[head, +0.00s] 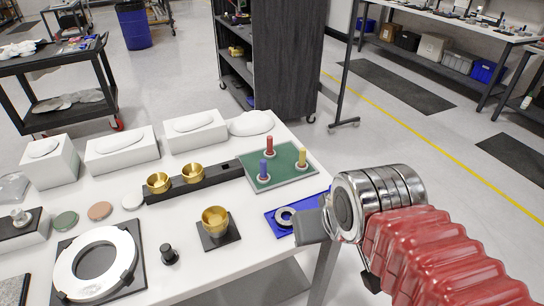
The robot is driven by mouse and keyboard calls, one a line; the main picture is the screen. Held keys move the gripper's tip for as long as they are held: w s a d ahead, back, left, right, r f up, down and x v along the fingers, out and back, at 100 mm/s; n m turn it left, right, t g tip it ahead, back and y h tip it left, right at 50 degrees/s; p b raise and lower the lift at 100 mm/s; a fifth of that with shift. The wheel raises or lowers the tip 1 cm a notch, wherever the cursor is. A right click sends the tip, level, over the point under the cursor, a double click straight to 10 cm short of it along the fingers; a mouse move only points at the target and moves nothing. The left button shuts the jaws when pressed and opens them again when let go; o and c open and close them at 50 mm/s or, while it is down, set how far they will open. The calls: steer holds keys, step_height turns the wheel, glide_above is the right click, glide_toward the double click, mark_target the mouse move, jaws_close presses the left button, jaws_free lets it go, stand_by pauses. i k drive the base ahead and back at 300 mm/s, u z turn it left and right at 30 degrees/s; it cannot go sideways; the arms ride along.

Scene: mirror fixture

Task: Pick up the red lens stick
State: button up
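The red lens stick (269,146) stands upright at the back of a green mat (284,181) near the table's far right corner. A blue stick (264,171) stands in front of it, and a yellow stick (302,158) stands to its right.
A blue mat with a metal ring (285,217) lies close beside my gripper in the picture. A dark bar with brass cups (193,173) is left of the green mat. Another brass cup (214,219) stands in front. White boxes (195,133) line the table's back.

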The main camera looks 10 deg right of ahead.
mark_target(270, 154)
steer(key=k, duration=0.85)
steer(key=z, duration=1.25)
steer(key=i, duration=3.15)
